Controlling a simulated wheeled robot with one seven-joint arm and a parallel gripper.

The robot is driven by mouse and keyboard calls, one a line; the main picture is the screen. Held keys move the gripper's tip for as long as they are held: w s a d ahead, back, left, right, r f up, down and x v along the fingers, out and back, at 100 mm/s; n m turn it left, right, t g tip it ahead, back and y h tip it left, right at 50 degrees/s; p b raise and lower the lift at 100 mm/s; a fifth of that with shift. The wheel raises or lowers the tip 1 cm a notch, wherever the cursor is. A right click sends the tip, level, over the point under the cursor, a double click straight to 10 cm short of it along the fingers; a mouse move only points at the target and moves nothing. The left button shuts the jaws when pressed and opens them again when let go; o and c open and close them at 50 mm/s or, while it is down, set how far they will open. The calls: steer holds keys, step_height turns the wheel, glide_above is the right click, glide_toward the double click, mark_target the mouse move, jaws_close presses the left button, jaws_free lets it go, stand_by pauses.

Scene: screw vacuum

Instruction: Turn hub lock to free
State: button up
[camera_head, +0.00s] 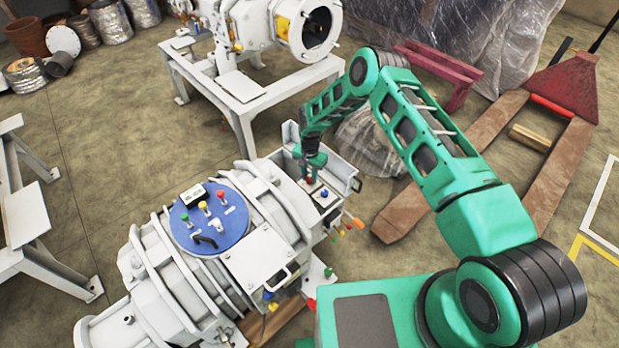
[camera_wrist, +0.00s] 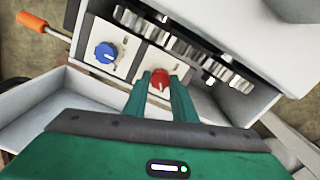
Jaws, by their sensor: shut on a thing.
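In the wrist view, a round red knob (camera_wrist: 159,80) sits on a white plate, between the two green fingertips of my gripper (camera_wrist: 160,84). My gripper is shut on it. A blue knob (camera_wrist: 105,53) sits on a second white plate to its left. In the head view, my gripper (camera_head: 310,178) reaches down into the open white box at the end of the white machine (camera_head: 240,245), and the red knob (camera_head: 309,181) shows just under the fingers. The frames do not label either knob as the hub lock.
Metal gears (camera_wrist: 200,60) stand close behind the red knob. An orange-handled tool (camera_wrist: 32,22) sticks out at the box's side. A blue round panel (camera_head: 209,218) with small levers is on the machine's top. A second white machine (camera_head: 265,25) stands on a table behind.

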mark_target(310, 178)
steer(key=shift+w+r, duration=0.1)
steer(key=shift+w, duration=0.15)
steer(key=o, duration=1)
steer(key=shift+o, duration=0.2)
steer(key=shift+s, duration=0.1)
step_height(310, 178, up, 11)
steer(key=shift+f, duration=0.2)
